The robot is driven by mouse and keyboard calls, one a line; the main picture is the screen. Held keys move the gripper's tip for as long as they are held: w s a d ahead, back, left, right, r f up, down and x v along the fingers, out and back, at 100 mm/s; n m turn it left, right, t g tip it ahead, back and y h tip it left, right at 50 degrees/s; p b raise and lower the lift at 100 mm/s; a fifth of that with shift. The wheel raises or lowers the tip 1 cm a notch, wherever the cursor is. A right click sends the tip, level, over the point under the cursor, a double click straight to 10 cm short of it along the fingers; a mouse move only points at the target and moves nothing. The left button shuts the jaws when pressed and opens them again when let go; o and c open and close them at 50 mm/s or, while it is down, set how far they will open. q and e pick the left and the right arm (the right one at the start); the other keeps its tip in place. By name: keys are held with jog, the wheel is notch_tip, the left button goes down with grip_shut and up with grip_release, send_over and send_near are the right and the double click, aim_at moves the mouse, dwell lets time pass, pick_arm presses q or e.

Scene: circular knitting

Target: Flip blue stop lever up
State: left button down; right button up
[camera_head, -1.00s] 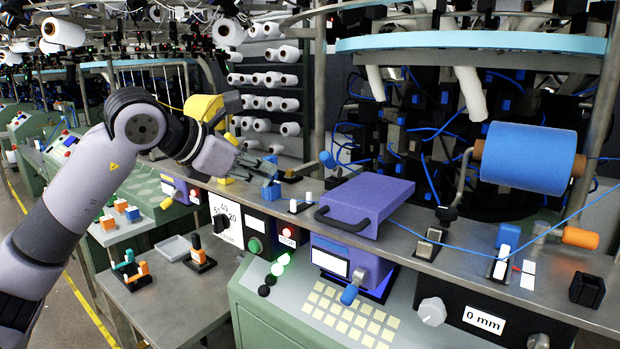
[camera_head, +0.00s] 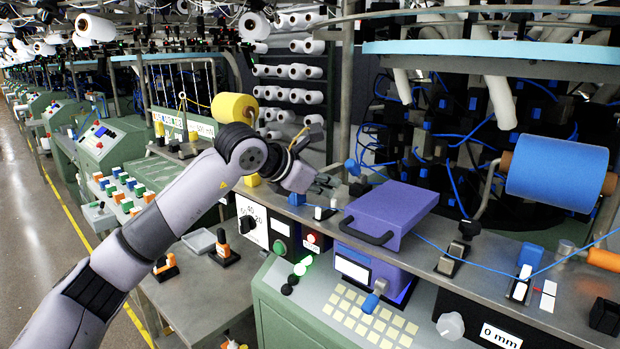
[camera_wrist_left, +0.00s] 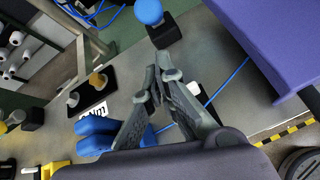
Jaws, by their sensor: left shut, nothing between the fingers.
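A blue ball-ended lever (camera_head: 352,167) stands on a small black base at the back of the grey machine shelf, left of the purple box. In the left wrist view its blue ball (camera_wrist_left: 148,12) and black base (camera_wrist_left: 163,32) show just beyond my fingertips, apart from them. My left gripper (camera_head: 330,183) is shut and empty, low over the shelf; its fingers also show in the left wrist view (camera_wrist_left: 160,78). Another blue-handled lever (camera_head: 372,302) points down on the front of the purple unit. My right gripper is not in view.
The purple box (camera_head: 392,207) with a black handle stands right of my left gripper. A blue block (camera_head: 297,198) and a white switch (camera_head: 320,213) sit close by on the shelf. A blue spool (camera_head: 556,172) hangs at the right.

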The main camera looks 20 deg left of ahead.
pick_arm(q)
jog(key=shift+w+d+r+p, duration=0.3)
jog(key=shift+w+d+r, duration=0.15)
jog(key=shift+d+r, duration=0.2)
jog(key=shift+a+r, duration=0.1)
